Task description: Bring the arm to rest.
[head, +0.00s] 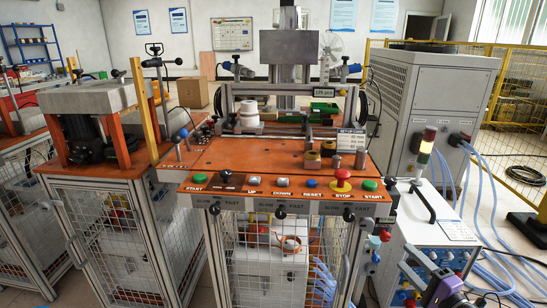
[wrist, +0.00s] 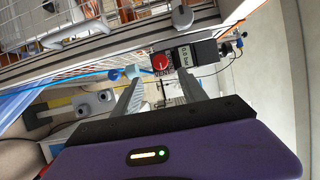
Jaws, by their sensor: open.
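My gripper (wrist: 160,84) is open in the wrist view, with two grey fingers apart and nothing held between them. Its purple body fills the bottom of that view. In the head view my gripper (head: 417,262) is at the lower right corner, low beside the orange-topped workbench (head: 240,156) and in front of the white cabinet. Beyond the fingers in the wrist view are a red round knob (wrist: 161,62) and a small pressure display (wrist: 185,55). I cannot tell how far the fingertips are from them. Most of the arm is outside the head view.
Start and stop buttons (head: 343,180) line the bench's front edge. A grey chiller cabinet (head: 440,95) stands at the right, with blue hoses (head: 478,215) running to the floor. A second bench (head: 100,165) is at the left. Yellow fencing (head: 515,90) closes the back right.

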